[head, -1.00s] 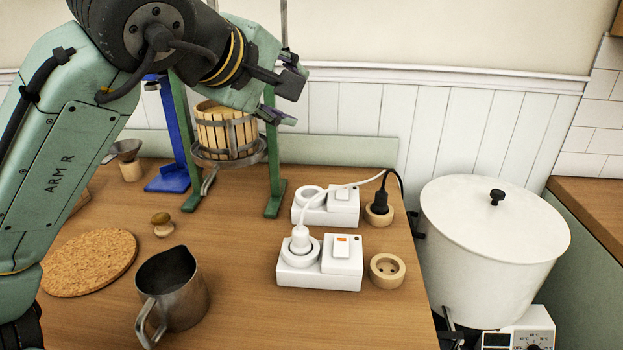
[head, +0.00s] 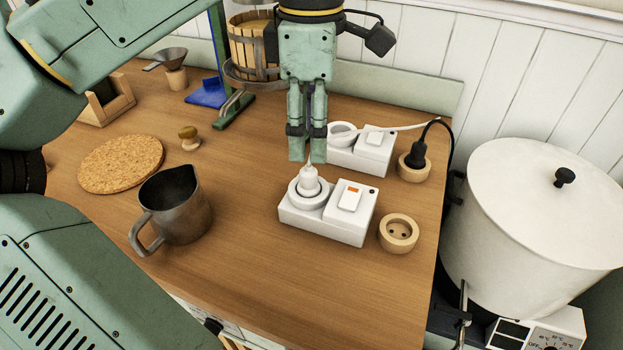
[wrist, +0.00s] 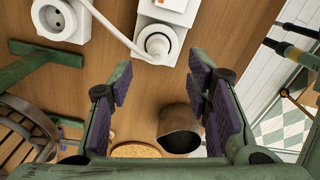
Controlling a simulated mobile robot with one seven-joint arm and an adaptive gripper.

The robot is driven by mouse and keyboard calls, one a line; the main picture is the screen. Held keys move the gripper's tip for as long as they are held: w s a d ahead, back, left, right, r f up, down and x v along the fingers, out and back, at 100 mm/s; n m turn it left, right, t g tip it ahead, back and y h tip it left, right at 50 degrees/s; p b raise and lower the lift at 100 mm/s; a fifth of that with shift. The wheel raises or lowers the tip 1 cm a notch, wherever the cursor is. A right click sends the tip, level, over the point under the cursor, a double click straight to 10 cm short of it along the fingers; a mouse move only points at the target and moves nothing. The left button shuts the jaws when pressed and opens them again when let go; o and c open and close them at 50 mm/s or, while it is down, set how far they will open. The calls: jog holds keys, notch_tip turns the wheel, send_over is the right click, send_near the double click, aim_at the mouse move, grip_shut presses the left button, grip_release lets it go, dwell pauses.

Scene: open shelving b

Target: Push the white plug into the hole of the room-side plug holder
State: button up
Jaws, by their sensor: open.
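The white plug (head: 309,180) stands upright in the round socket of the nearer white switch box (head: 322,228), its white cord rising from its top. It also shows in the wrist view (wrist: 158,46), beyond my fingertips. The room-side plug holder (head: 398,234), a round wooden holder with two small holes, sits empty just right of that box. My gripper (head: 307,158) points down, just above and behind the plug in the head view. In the wrist view my gripper (wrist: 160,80) has its purple-padded fingers wide apart with nothing between them.
A second white box (head: 352,155) and a wooden holder (head: 414,174) with a black plug (head: 418,155) stand behind. A metal jug (head: 178,210) and cork mat (head: 120,163) are to the left. A large white pot (head: 540,220) is beyond the table's right edge.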

aim_at(310, 170)
notch_tip(310, 170, down, 8)
jog(key=shift+w+a+r+p, duration=0.1)
jog(key=shift+w+p, duration=0.05)
jog(key=shift+p, duration=0.65)
grip_shut()
